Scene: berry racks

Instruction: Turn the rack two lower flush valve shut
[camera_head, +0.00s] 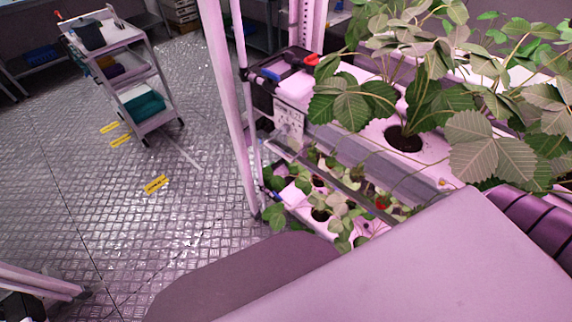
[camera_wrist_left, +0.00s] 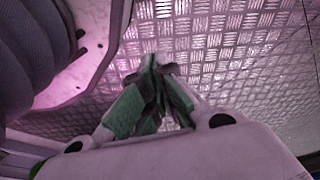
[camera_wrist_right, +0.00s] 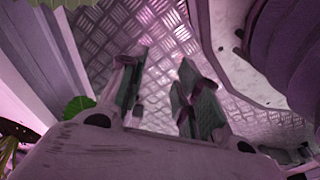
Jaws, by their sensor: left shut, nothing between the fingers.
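A plant rack (camera_head: 350,150) stands at right in the head view, with an upper and a lower tier. A red handle (camera_head: 312,58) and a blue part (camera_head: 270,74) show at the upper tier's end. Small blue fittings (camera_head: 268,172) show at the lower tier's end; I cannot tell whether one is the lower flush valve or how it is turned. My left gripper (camera_wrist_left: 155,68) is shut and empty above the metal floor in the left wrist view. My right gripper (camera_wrist_right: 162,75) is open and empty, its fingers apart over the floor. Neither gripper shows in the head view.
A label sheet (camera_head: 289,127) hangs on the rack's end, too small to read. A pale post (camera_head: 228,110) stands beside it. A trolley (camera_head: 120,70) with bins stands at upper left. Yellow floor markers (camera_head: 156,185) lie on the open floor. Leaves (camera_wrist_right: 75,106) show near my right wrist.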

